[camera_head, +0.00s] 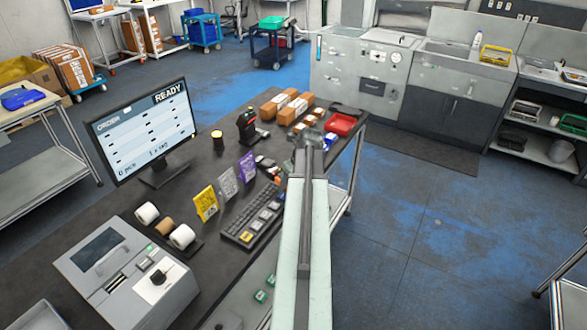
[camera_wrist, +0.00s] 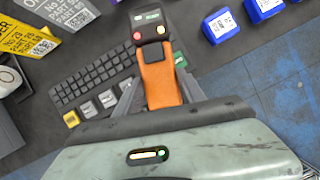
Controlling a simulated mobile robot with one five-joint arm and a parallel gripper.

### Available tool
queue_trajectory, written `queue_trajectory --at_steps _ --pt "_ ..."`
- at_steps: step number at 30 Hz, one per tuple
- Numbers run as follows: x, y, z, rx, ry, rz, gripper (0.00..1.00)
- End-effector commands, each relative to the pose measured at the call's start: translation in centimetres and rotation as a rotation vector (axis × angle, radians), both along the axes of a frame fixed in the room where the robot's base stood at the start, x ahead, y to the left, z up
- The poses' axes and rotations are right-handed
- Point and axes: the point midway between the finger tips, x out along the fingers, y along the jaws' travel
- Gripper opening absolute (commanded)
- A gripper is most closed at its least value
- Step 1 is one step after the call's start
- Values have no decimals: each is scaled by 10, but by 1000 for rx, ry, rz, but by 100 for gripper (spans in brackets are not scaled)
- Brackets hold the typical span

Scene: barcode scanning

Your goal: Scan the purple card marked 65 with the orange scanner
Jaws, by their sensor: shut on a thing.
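My gripper (camera_wrist: 160,82) is shut on the orange scanner (camera_wrist: 160,72), one finger on each side of its handle. The scanner's dark head, with a red and a yellow button, points away from my wrist. Whether it touches the table cannot be told. In the head view a small orange part beside my arm looks like the scanner; my arm hides most of the gripper. The purple card (camera_head: 247,167) stands upright on the dark table, left of my arm, at the right end of a row with a grey card (camera_head: 228,182) and a yellow card (camera_head: 206,203). Its number is too small to read.
A keyboard (camera_head: 250,216) lies in front of the cards. A monitor (camera_head: 146,130) reading READY stands behind left. Blue boxes (camera_wrist: 221,25) lie right of the scanner. A black device (camera_head: 247,127), brown boxes (camera_head: 283,103) and a red tray (camera_head: 341,123) are at the far end.

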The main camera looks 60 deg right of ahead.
Motion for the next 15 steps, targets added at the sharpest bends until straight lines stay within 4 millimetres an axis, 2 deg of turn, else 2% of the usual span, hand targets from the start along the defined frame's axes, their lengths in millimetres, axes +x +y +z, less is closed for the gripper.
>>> queue_trajectory --at_steps 1,3,5,8,15 --pt "-1 -10 20 1 2 48 0" --pt "-3 -18 36 3 2 148 0" --pt "-6 -23 44 2 1 218 0" --pt "-8 -25 45 0 -4 276 0" --pt "-10 -24 34 0 -3 275 0"
